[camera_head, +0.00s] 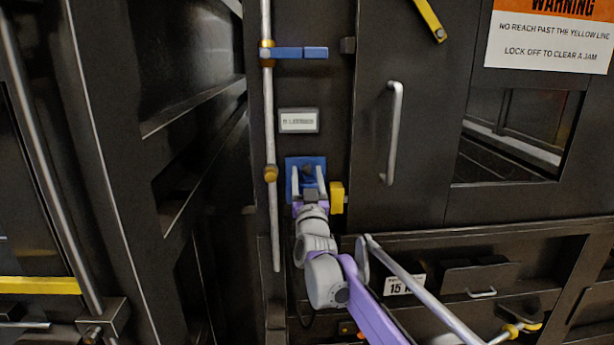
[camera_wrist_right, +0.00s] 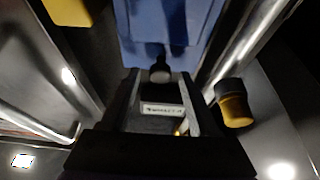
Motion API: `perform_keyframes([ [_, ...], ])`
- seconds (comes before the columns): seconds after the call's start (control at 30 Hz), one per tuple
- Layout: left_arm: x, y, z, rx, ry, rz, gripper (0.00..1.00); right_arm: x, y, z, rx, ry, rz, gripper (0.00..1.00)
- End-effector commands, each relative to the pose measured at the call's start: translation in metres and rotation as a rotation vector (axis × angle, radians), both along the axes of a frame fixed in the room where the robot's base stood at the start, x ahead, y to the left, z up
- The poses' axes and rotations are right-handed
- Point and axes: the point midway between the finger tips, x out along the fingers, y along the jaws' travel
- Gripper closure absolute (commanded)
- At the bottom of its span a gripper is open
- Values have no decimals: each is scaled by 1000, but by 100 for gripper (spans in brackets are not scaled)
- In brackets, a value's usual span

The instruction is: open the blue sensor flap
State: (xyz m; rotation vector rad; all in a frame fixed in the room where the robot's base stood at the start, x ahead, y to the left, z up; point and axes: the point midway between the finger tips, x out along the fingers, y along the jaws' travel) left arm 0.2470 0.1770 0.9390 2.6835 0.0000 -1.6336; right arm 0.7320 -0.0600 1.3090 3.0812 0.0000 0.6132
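The blue sensor flap (camera_head: 292,163) is a small blue plate on the dark column, under a white label plate. It fills the top middle of the right wrist view (camera_wrist_right: 170,25). A dark round knob (camera_wrist_right: 160,70) stands out from it. My right gripper (camera_head: 307,172) is in front of the flap, its two pale fingers apart. In the right wrist view its fingertips (camera_wrist_right: 159,76) lie on either side of the knob, with visible gaps. Whether the tips reach the flap's face, I cannot tell. My left gripper is not in view.
A vertical metal rod (camera_head: 268,120) with a blue lever (camera_head: 300,53) runs left of the flap. A yellow block (camera_head: 337,197) sits close on its right. A door handle (camera_head: 393,130) stands further right. A slanted metal bar (camera_head: 420,288) lies below right, near my forearm.

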Motion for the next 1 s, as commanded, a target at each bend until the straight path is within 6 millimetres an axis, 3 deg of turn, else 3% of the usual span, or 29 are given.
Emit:
perform_keyframes([
  [0.03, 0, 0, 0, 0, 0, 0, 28, 0, 0, 0, 0, 0, 0, 49],
  [0.3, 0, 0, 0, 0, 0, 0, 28, 0, 0, 0, 0, 0, 0, 98],
  [0.33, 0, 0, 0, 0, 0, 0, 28, 0, 0, 0, 0, 0, 0, 100],
  [1.0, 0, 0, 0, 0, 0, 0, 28, 0, 0, 0, 0, 0, 0, 100],
])
